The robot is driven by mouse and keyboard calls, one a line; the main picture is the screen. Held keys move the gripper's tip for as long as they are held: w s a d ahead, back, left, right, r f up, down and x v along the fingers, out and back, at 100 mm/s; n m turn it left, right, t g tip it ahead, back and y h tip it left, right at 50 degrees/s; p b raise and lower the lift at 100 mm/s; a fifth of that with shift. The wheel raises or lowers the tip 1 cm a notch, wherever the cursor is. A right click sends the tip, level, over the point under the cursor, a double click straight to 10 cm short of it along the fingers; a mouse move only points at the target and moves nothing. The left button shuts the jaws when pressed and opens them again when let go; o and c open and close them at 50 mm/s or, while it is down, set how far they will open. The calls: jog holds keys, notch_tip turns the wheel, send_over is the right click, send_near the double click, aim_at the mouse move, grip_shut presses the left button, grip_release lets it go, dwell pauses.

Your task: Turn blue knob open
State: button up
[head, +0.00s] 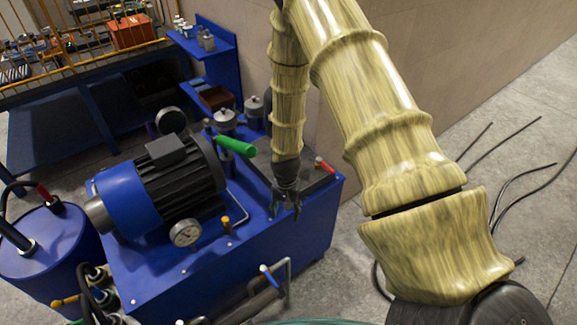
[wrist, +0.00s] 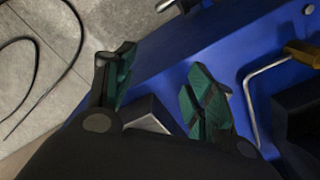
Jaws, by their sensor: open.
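The blue knob (head: 270,277) is a small blue lever handle on the front side of the blue press unit, beside a bent grey pipe. It shows in the head view; I cannot make it out in the wrist view. My gripper (head: 287,211) hangs pointing down over the right part of the unit's blue top, behind and above the knob and apart from it. In the wrist view, my gripper (wrist: 158,78) has its green-padded fingers spread, with nothing held between them.
A motor (head: 160,190) and a pressure gauge (head: 186,233) stand left of my gripper. A green handle (head: 236,146), a red handle (head: 325,166) and a yellow handle (head: 226,223) are nearby. A wall stands behind; cables lie on the floor at right.

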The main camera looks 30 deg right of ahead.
jog(key=w+d+r+m+p, duration=0.1)
jog(key=w+d+r+m, duration=0.1)
jog(key=w+d+r, duration=0.4)
jog(key=w+d+r+m+p, duration=0.2)
jog(key=w+r, duration=0.2)
jog(key=r, duration=0.5)
jog(key=shift+s+f+p, duration=0.1)
jog(key=shift+f+p, duration=1.7)
jog(key=shift+f, duration=3.75)
jog(key=c, duration=1)
